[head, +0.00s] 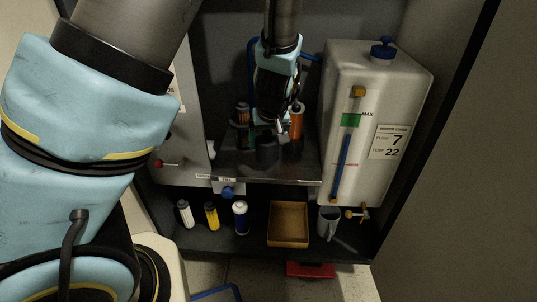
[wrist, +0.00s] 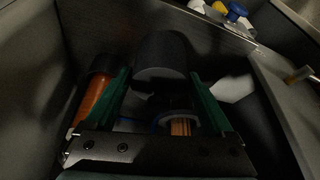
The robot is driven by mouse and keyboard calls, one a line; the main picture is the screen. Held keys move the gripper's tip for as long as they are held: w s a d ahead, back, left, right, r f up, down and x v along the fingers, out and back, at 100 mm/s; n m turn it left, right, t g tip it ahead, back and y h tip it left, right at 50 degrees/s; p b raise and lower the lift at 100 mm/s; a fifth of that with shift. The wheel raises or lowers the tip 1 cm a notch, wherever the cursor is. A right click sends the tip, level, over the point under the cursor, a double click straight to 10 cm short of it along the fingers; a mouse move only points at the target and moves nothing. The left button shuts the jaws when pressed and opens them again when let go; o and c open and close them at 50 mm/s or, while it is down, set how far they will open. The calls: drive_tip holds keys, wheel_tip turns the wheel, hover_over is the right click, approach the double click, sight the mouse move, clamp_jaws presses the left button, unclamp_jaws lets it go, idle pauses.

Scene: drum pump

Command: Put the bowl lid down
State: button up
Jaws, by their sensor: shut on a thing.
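My gripper (wrist: 160,85) hangs over the dark metal shelf (head: 235,168), its green fingers shut on a black round piece that I take for the bowl lid (wrist: 161,58). In the head view the lid (head: 267,150) is a dark cylinder low under the gripper (head: 270,132), near the shelf's middle. I cannot tell whether it touches the shelf. A second dark housing with an orange-brown filter (head: 242,115) stands to the left. The wrist view shows pleated filter material (wrist: 180,128) between the fingers, partly hidden.
A white tank (head: 352,120) stands close on the right, a grey cabinet (head: 186,120) on the left. The shelf's front strip looks clear.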

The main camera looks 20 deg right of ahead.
drive_tip(key=shift+f+b, duration=0.35)
drive_tip(key=shift+f, duration=1.4)
drive_tip(key=shift+f, duration=0.1)
drive_tip(key=o, duration=1.1)
drive_tip(key=shift+r, duration=0.2)
drive_tip(key=p+v, duration=0.4)
drive_tip(key=v, duration=0.7)
drive_tip(key=shift+s+r, duration=0.2)
drive_tip(key=shift+r, duration=0.15)
drive_tip(key=shift+a, duration=0.1)
